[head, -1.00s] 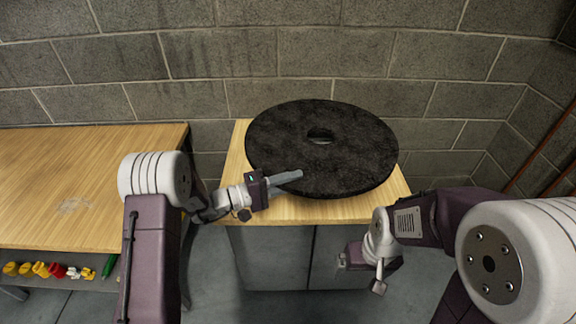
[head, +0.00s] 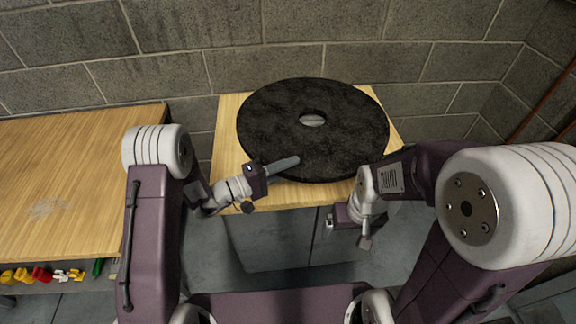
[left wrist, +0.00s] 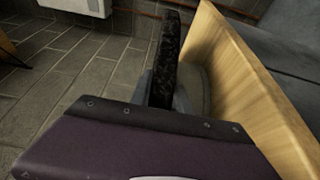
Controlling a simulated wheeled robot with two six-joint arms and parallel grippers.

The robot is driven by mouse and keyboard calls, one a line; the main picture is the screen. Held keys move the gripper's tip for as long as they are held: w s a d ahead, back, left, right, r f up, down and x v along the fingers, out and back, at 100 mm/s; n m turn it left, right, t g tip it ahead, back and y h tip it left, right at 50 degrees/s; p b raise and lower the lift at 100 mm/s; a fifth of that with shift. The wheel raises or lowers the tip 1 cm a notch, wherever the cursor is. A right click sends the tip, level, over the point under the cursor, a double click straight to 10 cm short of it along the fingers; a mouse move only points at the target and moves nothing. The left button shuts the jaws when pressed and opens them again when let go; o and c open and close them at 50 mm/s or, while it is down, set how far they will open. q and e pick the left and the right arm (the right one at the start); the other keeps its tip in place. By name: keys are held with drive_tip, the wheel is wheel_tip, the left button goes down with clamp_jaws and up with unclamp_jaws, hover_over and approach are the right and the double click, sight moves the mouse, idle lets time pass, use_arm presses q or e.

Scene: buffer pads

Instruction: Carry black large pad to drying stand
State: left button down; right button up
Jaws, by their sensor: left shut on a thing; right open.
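The black large pad (head: 345,110) is a thick dark disc with a round centre hole, above the wooden-topped cabinet. My left gripper (head: 284,165) is shut on its near left edge, one finger over its upper face. In the left wrist view the pad (left wrist: 166,60) shows edge-on between the fingers, beside the wooden top. I cannot tell whether the pad touches that top. A pale grey patch shows through the hole. My right gripper (head: 347,231) is open and empty, below and right of the pad, before the cabinet. I cannot make out a drying stand.
The cabinet's wooden top (head: 228,150) shows around the pad. A wooden workbench (head: 70,165) stands at the left, with small coloured things (head: 40,274) on its lower shelf. A block wall (head: 170,50) is close behind. Pipes run down the right wall.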

use_arm(q)
drive_tip(key=shift+f, duration=0.2)
drive_tip(key=c, duration=1.4)
unclamp_jaws()
drive_tip(key=shift+w+a, duration=0.1)
drive_tip(key=shift+w, duration=0.05)
drive_tip(key=shift+o, duration=0.8)
drive_tip(key=shift+w+a+f, duration=0.1)
drive_tip(key=shift+w, duration=0.05)
